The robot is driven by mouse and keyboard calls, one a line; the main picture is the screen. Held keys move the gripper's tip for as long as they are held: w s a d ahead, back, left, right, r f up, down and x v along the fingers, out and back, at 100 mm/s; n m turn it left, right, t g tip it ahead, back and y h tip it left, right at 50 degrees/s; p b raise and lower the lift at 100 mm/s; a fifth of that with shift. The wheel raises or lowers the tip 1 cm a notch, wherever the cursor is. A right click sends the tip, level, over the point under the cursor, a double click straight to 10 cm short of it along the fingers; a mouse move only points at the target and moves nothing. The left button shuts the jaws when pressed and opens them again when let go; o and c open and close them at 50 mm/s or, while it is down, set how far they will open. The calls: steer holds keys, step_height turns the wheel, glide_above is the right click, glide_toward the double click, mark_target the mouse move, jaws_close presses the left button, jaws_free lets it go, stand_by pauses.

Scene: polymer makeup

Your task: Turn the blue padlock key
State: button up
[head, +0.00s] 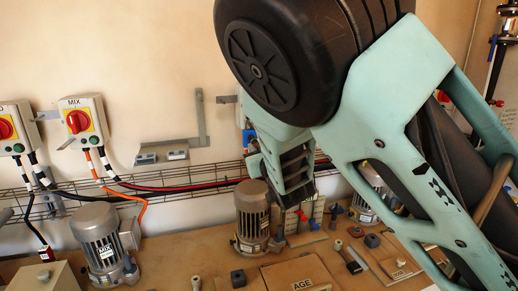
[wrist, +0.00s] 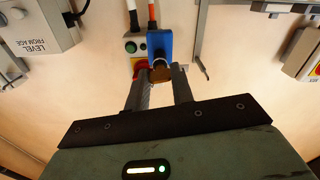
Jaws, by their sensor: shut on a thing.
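The blue padlock (wrist: 160,42) is on the wall in the wrist view, beside a grey control box (wrist: 136,46) with a green button and a red part. A small brownish key (wrist: 161,74) sits at the padlock's near end. My gripper (wrist: 159,79) has a finger on each side of the key and is shut on it. The exact contact is dark and hard to see. In the head view, a bit of blue (head: 249,137) shows beside my gripper (head: 252,157). My arm hides most of the control box there.
Two red-and-yellow switch boxes, one marked MIX (head: 78,121), are on the wall at left. A wire cable tray (head: 150,180) runs along the wall. Below, the bench holds motors (head: 100,240) and small parts. A grey bracket (wrist: 201,50) is close right of the padlock.

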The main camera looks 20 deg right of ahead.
steer(key=shift+n, duration=0.4)
steer(key=shift+n+p, duration=0.35)
steer(key=shift+n, duration=7.05)
steer(key=o, duration=1)
